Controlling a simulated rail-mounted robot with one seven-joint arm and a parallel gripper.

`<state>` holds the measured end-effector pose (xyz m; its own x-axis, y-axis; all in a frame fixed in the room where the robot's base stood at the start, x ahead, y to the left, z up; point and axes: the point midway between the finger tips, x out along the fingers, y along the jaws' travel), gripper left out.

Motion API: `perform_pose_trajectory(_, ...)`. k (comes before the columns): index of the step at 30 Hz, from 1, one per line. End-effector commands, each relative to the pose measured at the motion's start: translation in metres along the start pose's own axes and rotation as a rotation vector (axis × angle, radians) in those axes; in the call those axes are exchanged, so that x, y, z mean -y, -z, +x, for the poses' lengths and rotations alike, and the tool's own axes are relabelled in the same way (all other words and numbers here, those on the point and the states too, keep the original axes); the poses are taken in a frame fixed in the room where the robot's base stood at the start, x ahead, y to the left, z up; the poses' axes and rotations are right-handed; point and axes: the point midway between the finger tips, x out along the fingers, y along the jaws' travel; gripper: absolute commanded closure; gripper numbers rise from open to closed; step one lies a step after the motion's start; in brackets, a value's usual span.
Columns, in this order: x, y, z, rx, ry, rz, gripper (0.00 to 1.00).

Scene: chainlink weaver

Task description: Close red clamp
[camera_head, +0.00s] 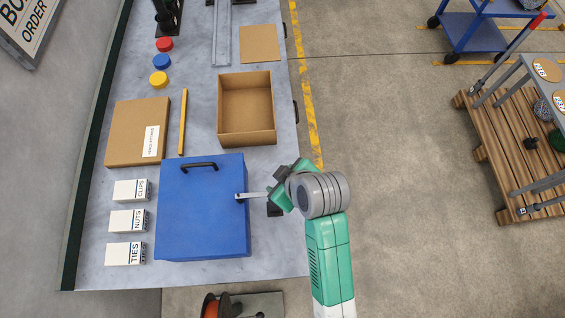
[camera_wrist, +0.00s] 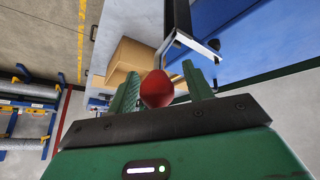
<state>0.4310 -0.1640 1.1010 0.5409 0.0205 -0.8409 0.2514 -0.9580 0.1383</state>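The clamp shows as a metal bar (camera_head: 250,196) at the right edge of the blue box (camera_head: 200,225) in the head view. In the wrist view its red tip (camera_wrist: 157,90) hangs near a bent metal bracket (camera_wrist: 203,46). A narrow gap shows on the tip's right side; contact on the left cannot be told. The red tip is hidden in the head view.
The blue box has a black handle (camera_head: 199,166) on top. An open cardboard box (camera_head: 246,137) stands behind it. White cartons (camera_head: 124,254) line its left side. A flat cardboard box (camera_head: 126,143) lies at the back left.

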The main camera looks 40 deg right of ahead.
Motion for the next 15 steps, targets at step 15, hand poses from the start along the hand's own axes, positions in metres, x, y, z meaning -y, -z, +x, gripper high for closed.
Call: perform_pose_trajectory(15, 0.0, 0.001, -0.068, -0.001, -0.001, 0.0, 0.49)
